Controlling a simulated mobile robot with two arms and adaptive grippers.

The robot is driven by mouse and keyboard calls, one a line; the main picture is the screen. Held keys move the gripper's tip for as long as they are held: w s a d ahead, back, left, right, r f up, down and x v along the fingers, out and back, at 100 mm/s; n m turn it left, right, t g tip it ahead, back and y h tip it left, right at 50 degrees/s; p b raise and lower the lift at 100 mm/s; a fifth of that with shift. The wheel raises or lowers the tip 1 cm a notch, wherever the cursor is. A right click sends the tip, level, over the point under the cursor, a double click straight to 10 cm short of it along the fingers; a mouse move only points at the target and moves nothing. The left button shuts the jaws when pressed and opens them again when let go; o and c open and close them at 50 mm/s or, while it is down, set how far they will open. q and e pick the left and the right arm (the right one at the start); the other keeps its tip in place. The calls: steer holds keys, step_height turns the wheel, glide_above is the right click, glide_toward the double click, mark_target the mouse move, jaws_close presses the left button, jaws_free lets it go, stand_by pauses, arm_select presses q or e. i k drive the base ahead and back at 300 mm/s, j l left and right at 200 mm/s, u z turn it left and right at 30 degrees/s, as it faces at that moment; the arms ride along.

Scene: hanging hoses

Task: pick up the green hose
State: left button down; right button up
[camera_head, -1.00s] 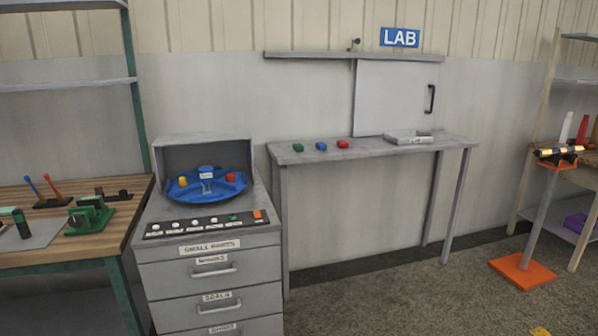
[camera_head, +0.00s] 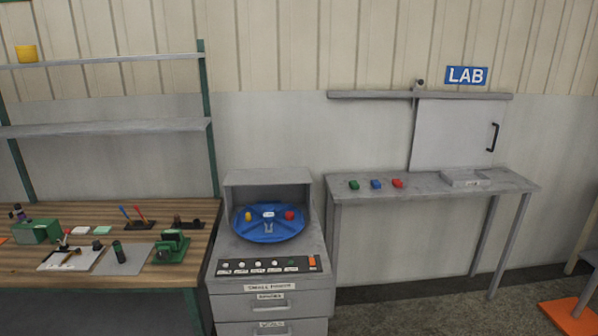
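I see no green hose or any other hanging hose in the head view. Neither my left gripper nor my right gripper shows in it.
A wooden workbench (camera_head: 150,276) with tools stands at the left under shelves (camera_head: 110,127). A grey drawer cabinet (camera_head: 270,305) with a blue round tray (camera_head: 268,235) adjoins it. A narrow grey table (camera_head: 425,187) stands at the right. Floor (camera_head: 400,311) shows below it.

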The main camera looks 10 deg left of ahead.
mark_target(117, 245)
steer(key=u, duration=1.5)
